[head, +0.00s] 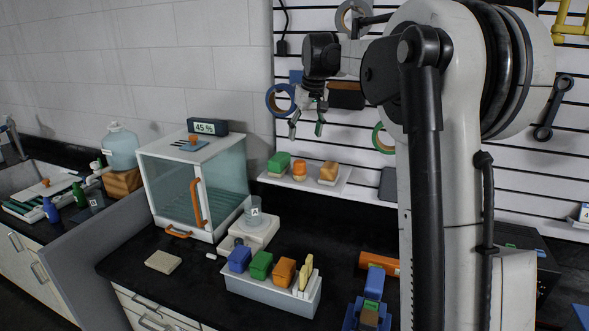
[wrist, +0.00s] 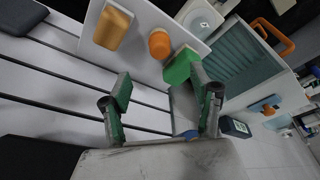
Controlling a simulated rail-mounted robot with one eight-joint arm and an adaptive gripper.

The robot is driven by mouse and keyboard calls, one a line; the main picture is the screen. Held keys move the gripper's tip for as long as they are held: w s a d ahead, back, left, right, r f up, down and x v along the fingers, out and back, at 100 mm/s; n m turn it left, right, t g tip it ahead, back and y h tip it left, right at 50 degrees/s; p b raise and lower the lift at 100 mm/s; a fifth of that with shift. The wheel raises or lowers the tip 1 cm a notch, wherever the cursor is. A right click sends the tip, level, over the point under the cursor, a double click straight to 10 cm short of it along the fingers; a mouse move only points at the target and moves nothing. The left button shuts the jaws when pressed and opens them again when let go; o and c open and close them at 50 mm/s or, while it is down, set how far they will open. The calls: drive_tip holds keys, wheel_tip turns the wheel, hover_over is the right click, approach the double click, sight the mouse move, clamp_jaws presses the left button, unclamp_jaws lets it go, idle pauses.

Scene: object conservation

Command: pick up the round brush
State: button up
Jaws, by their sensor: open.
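The round brush (head: 299,168) has an orange, rounded top. It stands on a small white shelf (head: 305,187) between a green block-shaped brush (head: 279,163) and an orange-tan one (head: 328,171). In the wrist view the round brush (wrist: 159,44) shows near the top, with the green brush (wrist: 181,66) to its right and the tan one (wrist: 112,28) to its left. My gripper (head: 306,127) is open and empty, above the shelf and apart from the brushes. Both its fingers (wrist: 163,92) show in the wrist view, with nothing between them.
A slatted wall with hanging tape rolls, including a blue one (head: 280,98), is behind my gripper. A glass-fronted cabinet (head: 195,180) stands left of the shelf. Below are a beaker (head: 254,212) on a scale and a bin (head: 270,292) of coloured blocks.

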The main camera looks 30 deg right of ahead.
sight(300, 161)
drive_tip(key=p+x, duration=0.1)
drive_tip(key=x, duration=0.7)
drive_tip(key=shift+w+d+f, duration=0.1)
drive_tip(key=shift+w+f, duration=0.05)
drive_tip(key=shift+f, duration=0.05)
drive_tip(key=shift+p+x, duration=0.65)
drive_tip(key=shift+x, duration=2.1)
drive_tip(key=shift+w+r, duration=0.1)
drive_tip(key=c, duration=1.4)
drive_tip(key=shift+o, duration=0.2)
drive_tip(key=shift+r, duration=0.45)
drive_tip(key=r, duration=0.1)
drive_tip(key=r+b, duration=0.1)
drive_tip(key=r, duration=0.1)
drive_tip(key=shift+a+r, duration=0.25)
drive_tip(key=shift+a, duration=0.15)
drive_tip(key=s+a+r+b, duration=0.2)
drive_tip(key=a+r, duration=0.4)
drive_tip(key=a, duration=0.4)
drive_tip(key=shift+s+a+r, duration=0.3)
drive_tip(key=shift+s, duration=0.2)
